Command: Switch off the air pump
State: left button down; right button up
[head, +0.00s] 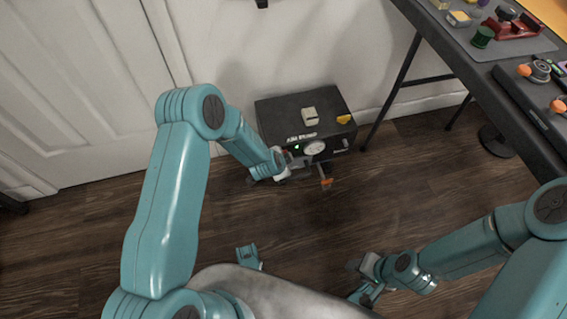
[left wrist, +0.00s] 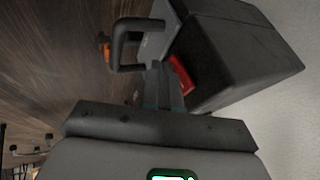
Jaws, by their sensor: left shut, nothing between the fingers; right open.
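The air pump (head: 275,112) is a black box on the floor against the wall, with white lettering, a round gauge (head: 315,148) and a small lit green light (head: 297,147) on its front. My left gripper (head: 291,160) is shut and empty at the left part of that front. In the left wrist view the pump (left wrist: 235,50) shows from close by, with a red part (left wrist: 182,74), perhaps its switch, right beside my fingers (left wrist: 165,85). I cannot tell whether they touch it. My right gripper (head: 359,280) is open and empty, low over the floor, away from the pump.
A pale block (head: 310,117) and a yellow piece (head: 343,119) lie on the pump. An orange-tipped part (head: 326,183) sticks out at its front. A workbench (head: 470,75) with tools stands at the right, a white door (head: 85,85) at the left. Floor in front is mostly clear.

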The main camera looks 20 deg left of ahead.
pick_arm(q)
jog(key=shift+w+a, duration=0.15)
jog(key=shift+w, duration=0.05)
jog(key=shift+w+a+f, duration=0.1)
jog(key=shift+w+f, duration=0.05)
dwell(0.3)
